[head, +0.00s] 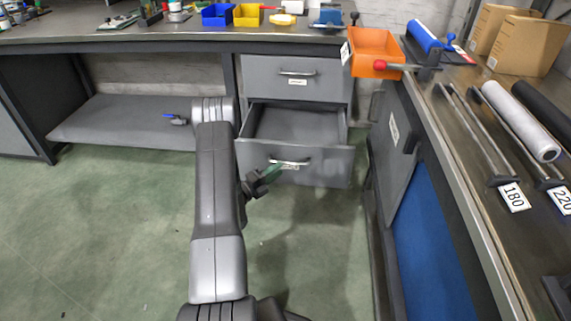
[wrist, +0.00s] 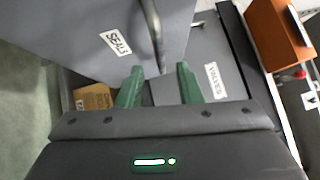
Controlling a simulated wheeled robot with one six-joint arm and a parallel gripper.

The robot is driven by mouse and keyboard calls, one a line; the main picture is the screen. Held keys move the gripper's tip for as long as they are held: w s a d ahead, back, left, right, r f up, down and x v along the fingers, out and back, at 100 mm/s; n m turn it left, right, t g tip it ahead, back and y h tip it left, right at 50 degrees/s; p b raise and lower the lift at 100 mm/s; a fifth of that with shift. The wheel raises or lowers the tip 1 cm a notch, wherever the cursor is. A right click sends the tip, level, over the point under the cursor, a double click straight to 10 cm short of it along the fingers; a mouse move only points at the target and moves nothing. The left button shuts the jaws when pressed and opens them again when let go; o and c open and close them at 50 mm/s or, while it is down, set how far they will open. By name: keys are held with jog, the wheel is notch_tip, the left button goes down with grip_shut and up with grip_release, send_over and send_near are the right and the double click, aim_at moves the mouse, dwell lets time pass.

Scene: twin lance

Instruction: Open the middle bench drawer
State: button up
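The middle bench drawer (head: 325,165) is pulled well out, and its grey interior looks empty in the head view. Its front carries a bar handle (head: 290,161). In the wrist view the drawer front (wrist: 90,18) has a SEALS label and the handle (wrist: 156,35) runs down between my fingertips. My gripper (head: 264,178) is at the left part of the drawer front. In the wrist view its green fingers (wrist: 159,70) stand apart, with visible gaps beside the handle. The fingertips' exact contact is unclear.
The top drawer (head: 292,78) is shut; its VALVES label shows in the wrist view. An orange bin (head: 376,47) sits at the bench corner. A cabinet (head: 395,145) stands close on the right. Green floor (head: 110,230) is clear at left.

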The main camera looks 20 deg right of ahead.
aim_at(289, 163)
jog(key=p+v, duration=0.1)
jog(key=v, duration=0.7)
jog(key=shift+d, duration=0.1)
jog(key=shift+b+x, duration=1.25)
jog(key=shift+x, duration=5.7)
jog(key=shift+w, duration=0.1)
